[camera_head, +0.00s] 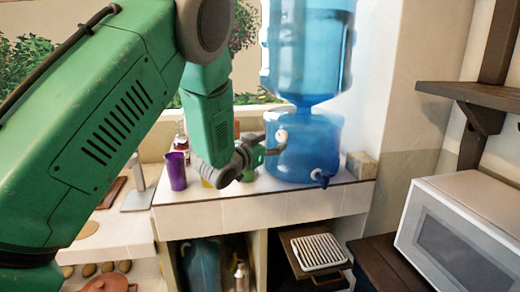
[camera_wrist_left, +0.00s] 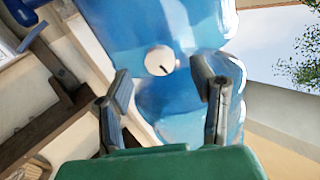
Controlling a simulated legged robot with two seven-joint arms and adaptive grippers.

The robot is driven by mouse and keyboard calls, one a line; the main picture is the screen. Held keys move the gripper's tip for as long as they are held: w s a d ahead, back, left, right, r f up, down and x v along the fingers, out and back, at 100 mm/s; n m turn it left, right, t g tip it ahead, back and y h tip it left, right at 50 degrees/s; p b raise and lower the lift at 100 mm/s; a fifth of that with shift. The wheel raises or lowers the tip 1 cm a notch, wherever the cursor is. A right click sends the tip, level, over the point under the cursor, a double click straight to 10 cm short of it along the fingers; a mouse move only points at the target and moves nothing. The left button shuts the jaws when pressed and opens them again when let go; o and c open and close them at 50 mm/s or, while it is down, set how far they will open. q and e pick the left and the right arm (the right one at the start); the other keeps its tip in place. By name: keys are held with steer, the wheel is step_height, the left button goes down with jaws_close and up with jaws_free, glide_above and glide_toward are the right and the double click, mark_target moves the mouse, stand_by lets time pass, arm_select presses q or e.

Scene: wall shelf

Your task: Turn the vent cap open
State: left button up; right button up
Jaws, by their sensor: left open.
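The vent cap (camera_head: 281,136) is a small round white knob on the side of the blue water dispenser base (camera_head: 305,155). In the left wrist view the cap (camera_wrist_left: 160,60) shows a dark slot line and lies just beyond and between my fingertips. My left gripper (camera_head: 270,144) reaches in from the left close to the cap, with its fingers partly hidden by its own wrist in the head view. In the left wrist view the left gripper (camera_wrist_left: 168,90) is open, one finger on each side, with nothing between them. My right gripper is not in view.
A purple cup (camera_head: 176,171) stands on the white counter (camera_head: 270,205) at left. A white microwave (camera_head: 465,225) is at right under a wooden shelf (camera_head: 475,95).

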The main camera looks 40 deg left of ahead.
arm_select(q)
steer(key=s, duration=0.8)
steer(key=shift+w, duration=0.1)
steer(key=shift+f, duration=0.1)
